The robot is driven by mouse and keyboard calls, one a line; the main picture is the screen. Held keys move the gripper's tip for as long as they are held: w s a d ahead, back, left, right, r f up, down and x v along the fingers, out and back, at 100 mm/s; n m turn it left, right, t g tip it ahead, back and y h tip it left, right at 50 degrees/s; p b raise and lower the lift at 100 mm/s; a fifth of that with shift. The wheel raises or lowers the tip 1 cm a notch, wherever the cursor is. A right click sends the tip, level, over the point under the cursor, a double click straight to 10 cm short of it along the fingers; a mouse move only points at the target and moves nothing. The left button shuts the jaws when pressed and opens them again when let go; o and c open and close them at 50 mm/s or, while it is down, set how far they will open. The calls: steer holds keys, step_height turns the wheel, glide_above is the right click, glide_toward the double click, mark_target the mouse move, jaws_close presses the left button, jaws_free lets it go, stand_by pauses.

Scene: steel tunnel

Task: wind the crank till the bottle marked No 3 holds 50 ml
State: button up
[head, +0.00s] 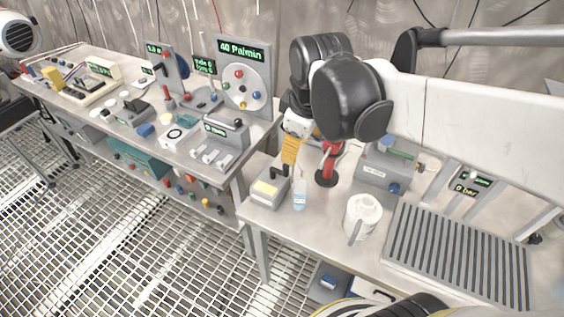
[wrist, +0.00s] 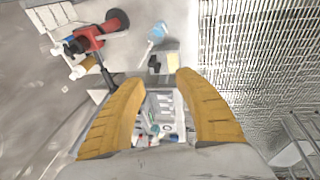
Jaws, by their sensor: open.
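A small clear bottle (head: 300,198) with bluish content or a blue label stands on the right bench, near its left end. It also shows in the wrist view (wrist: 156,33); its marking and level are too small to read. A red device (head: 329,163) on a dark round base stands just behind it. In the wrist view the red device (wrist: 88,40) has a dark round knob (wrist: 117,20); I cannot tell whether this is the crank. My gripper (head: 289,158), with orange fingers, hangs above the bench beside the red device. In the wrist view my gripper (wrist: 160,82) is open and empty.
A grey box with a yellowish top (head: 268,189) stands left of the bottle. A white canister (head: 362,214) and ribbed grey rack (head: 458,254) stand to the right. A grey apparatus (head: 384,170) is behind. The left bench (head: 222,165) is crowded with instruments.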

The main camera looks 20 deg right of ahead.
mark_target(286, 165)
steer(key=w+f+n+g, duration=0.1)
steer(key=w+f+n, duration=0.1)
steer(key=w+f+n+g, duration=0.1)
steer(key=w+f+n, duration=0.1)
steer(key=w+n, duration=0.1)
steer(key=w+f+n+g, duration=0.1)
steer(key=w+n, duration=0.2)
steer(key=shift+d+f, duration=0.4)
steer(key=shift+f+n, duration=0.3)
steer(key=shift+f, duration=0.3)
step_height(286, 165, down, 10)
steer(key=b, duration=0.4)
steer(key=shift+r, duration=0.1)
jaws_close()
